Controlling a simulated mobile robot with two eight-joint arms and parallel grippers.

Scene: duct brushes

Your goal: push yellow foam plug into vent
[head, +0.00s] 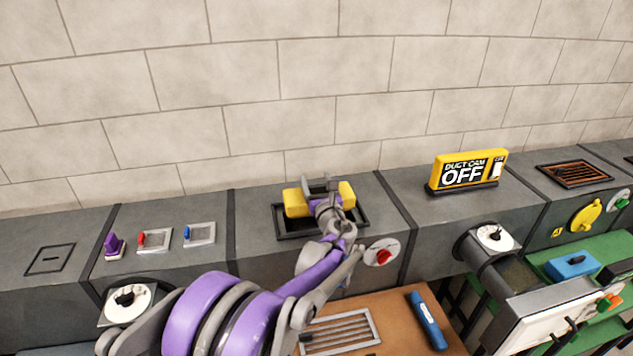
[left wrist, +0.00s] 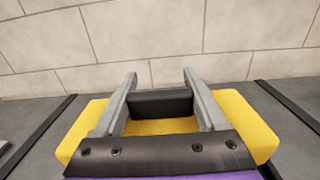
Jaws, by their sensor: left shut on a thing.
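The yellow foam plug (head: 296,202) is at the vent, a dark-framed opening (head: 286,233) in the top of the grey duct. My left gripper (head: 320,185) is shut on the plug from above. In the left wrist view the plug (left wrist: 252,125) spreads out on both sides of the gripper (left wrist: 158,90), with a dark part between the fingers. The plug covers much of the opening. How deep it sits is hidden by my gripper and arm. My right gripper is not in view.
A yellow "DUCT CAM OFF" sign (head: 468,170) stands on the duct to the right. A purple block (head: 114,246) and red and blue handled parts sit left. A brown board (head: 385,318) with a grille (head: 340,332) and blue tool (head: 427,320) lies in front.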

